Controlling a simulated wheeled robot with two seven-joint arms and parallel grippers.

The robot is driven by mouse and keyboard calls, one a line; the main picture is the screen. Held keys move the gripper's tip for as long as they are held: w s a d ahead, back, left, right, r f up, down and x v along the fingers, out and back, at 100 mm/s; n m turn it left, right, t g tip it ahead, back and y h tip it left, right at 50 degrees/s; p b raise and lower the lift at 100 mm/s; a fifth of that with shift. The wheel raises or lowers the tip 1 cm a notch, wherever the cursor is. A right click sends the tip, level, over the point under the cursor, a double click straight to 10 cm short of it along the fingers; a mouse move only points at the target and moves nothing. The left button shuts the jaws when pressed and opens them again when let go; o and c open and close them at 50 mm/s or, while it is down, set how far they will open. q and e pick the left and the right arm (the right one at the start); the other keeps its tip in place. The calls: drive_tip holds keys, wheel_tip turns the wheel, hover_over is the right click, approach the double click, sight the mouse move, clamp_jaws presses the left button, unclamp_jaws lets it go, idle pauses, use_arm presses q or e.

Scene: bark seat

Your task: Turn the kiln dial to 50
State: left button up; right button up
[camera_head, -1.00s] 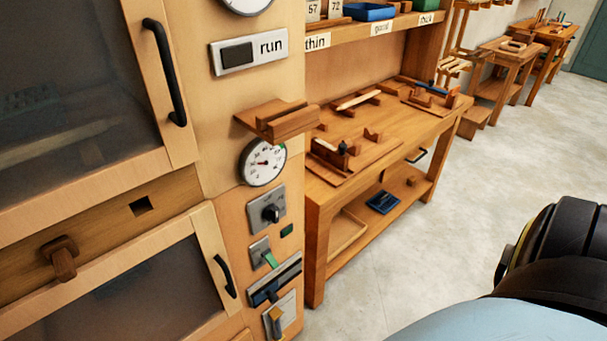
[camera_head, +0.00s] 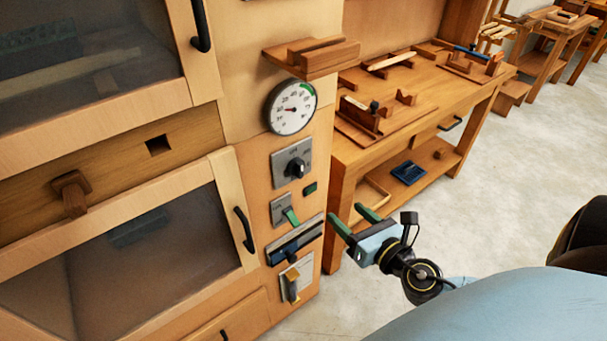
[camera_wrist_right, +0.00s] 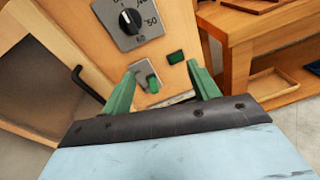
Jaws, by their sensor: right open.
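The kiln dial is a black knob (camera_head: 295,167) on a grey square plate, on the kiln's right-hand panel below a round gauge (camera_head: 292,107). In the right wrist view the dial (camera_wrist_right: 130,20) is at the top, with its pointer mark up and to the left and "50" printed at the plate's right. My right gripper (camera_head: 353,220) is open and empty, right of the panel and lower than the dial. Its green fingers (camera_wrist_right: 164,85) show apart in the wrist view, with the dial beyond them. My left gripper is not in view.
Below the dial are a green-handled switch (camera_head: 290,215), a small green button (camera_head: 310,189), a slider (camera_head: 295,240) and a lower lever (camera_head: 292,284). A wooden ledge (camera_head: 312,57) juts out above the gauge. A workbench (camera_head: 430,100) stands right of the kiln.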

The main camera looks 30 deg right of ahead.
wheel_tip(320, 180, up, 5)
drive_tip(key=a+n+t+y, duration=0.1)
drive_tip(key=a+n, duration=0.1)
drive_tip(key=n, duration=0.1)
drive_tip(key=p, duration=0.2)
approach(302, 169)
drive_tip(key=w, duration=0.8)
drive_tip(key=shift+a, duration=0.25)
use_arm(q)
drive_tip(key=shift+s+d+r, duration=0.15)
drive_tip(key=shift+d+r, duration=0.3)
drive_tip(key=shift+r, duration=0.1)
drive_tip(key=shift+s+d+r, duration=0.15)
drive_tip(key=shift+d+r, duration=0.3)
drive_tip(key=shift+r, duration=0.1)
use_arm(e)
drive_tip(key=shift+w+f, duration=0.1)
drive_tip(key=shift+w, duration=0.65)
drive_tip(key=c, duration=1)
drive_tip(key=shift+o, duration=0.2)
